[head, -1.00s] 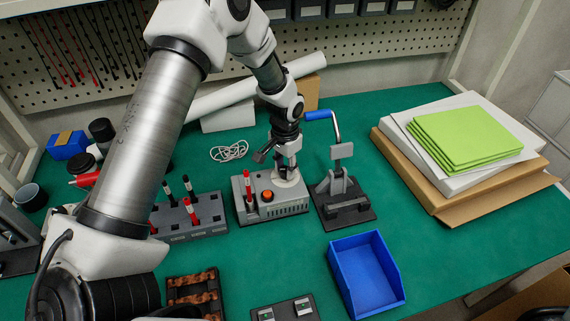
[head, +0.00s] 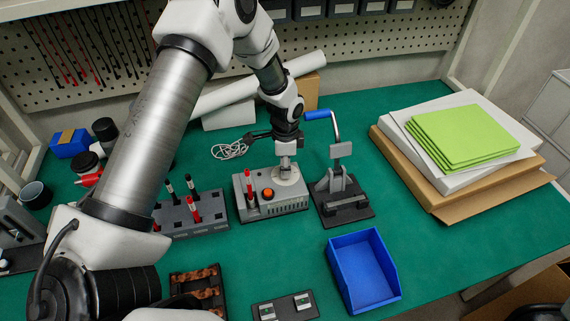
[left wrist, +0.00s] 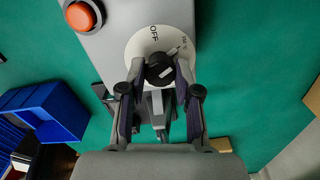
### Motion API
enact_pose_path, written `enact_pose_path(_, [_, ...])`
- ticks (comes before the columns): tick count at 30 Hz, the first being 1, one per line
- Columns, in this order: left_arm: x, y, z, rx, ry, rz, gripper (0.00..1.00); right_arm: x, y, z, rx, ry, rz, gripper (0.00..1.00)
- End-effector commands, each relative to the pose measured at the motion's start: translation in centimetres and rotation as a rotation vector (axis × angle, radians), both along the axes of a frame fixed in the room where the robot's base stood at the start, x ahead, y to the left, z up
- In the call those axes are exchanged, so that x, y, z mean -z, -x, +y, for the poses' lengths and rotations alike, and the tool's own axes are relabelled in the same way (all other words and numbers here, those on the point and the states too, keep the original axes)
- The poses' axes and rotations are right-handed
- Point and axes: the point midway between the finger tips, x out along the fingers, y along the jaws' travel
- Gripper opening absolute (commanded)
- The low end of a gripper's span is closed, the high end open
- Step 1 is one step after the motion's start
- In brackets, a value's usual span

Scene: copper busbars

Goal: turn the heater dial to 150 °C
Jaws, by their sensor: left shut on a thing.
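The heater (head: 272,205) is a grey box on the green table, with an orange button (head: 267,195) and a red-and-black probe standing on its left. Its dial is a black knob (left wrist: 158,74) on a white disc (left wrist: 147,38) marked OFF at the top in the left wrist view. Other markings on the disc's right are partly covered by a finger, and I cannot read the setting surely. My left gripper (head: 286,164) points down over the dial. Its fingers are shut on the knob from both sides. My right gripper is not in view.
A black stand with a blue-handled lever (head: 338,170) is close right of the heater. A grey rack (head: 188,222) with red and black probes is to the left. A blue bin (head: 365,275) is in front. A white cable lies behind. Green sheets are stacked at right.

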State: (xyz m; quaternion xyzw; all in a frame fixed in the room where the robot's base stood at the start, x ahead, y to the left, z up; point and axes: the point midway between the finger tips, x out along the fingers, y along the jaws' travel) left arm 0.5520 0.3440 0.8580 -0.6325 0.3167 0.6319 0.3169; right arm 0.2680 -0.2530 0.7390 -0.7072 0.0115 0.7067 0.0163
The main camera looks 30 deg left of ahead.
Motion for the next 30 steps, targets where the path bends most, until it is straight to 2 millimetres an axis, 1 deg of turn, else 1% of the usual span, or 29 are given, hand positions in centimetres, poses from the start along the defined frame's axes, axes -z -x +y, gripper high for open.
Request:
enact_pose_path(6, [0.11, 0.06, -0.03, 0.037, 0.001, 0.001, 0.00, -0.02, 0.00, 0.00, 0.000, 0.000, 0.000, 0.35])
enact_pose_path(17, [0.12, 0.07, -0.04, 0.040, 0.000, 0.002, 0.00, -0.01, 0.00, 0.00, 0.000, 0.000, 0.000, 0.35])
enact_pose_path(18, [0.13, 0.07, -0.04, 0.040, 0.000, 0.002, 0.39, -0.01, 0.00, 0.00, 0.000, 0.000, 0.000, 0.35])
enact_pose_path(19, [0.12, 0.07, -0.04, 0.040, 0.000, 0.002, 0.50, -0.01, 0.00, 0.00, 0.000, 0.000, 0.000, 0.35])
enact_pose_path(20, [0.12, 0.07, -0.04, 0.040, 0.000, 0.002, 0.58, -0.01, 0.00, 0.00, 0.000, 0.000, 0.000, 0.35])
enact_pose_path(28, [0.02, 0.02, -0.02, 0.039, 0.001, 0.001, 0.58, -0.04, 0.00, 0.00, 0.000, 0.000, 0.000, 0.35])
enact_pose_path(30, [-0.30, -0.03, -0.02, 0.039, 0.001, -0.001, 0.58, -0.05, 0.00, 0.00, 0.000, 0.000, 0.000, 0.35])
